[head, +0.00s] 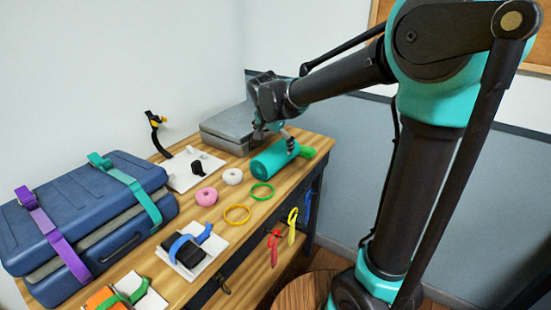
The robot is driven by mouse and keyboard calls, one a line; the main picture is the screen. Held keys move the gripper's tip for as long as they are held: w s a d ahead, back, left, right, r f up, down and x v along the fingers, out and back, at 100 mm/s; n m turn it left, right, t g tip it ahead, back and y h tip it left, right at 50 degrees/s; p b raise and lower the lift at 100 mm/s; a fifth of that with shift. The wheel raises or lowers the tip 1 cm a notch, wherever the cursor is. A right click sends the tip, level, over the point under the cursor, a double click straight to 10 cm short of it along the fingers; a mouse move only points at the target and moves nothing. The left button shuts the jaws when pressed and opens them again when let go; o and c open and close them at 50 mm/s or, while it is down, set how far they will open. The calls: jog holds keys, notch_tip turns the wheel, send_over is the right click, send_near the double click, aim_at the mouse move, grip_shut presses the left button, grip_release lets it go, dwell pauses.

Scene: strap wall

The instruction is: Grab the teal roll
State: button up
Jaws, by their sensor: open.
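My gripper (268,129) points down just behind and above the roll. Its jaws are open and look empty. The gap between the fingertips and the roll is hard to judge from this angle, and I cannot tell if they touch.
A grey case (226,130) stands close behind the gripper. A bright green piece (307,152) is beside the roll's right end. White (232,176), pink (206,196), green (262,191) and yellow (237,214) rings lie in front. A blue suitcase (75,205) is far left.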

jog(key=x, duration=0.8)
jog(key=shift+s+f, duration=0.1)
jog(key=c, duration=1.3)
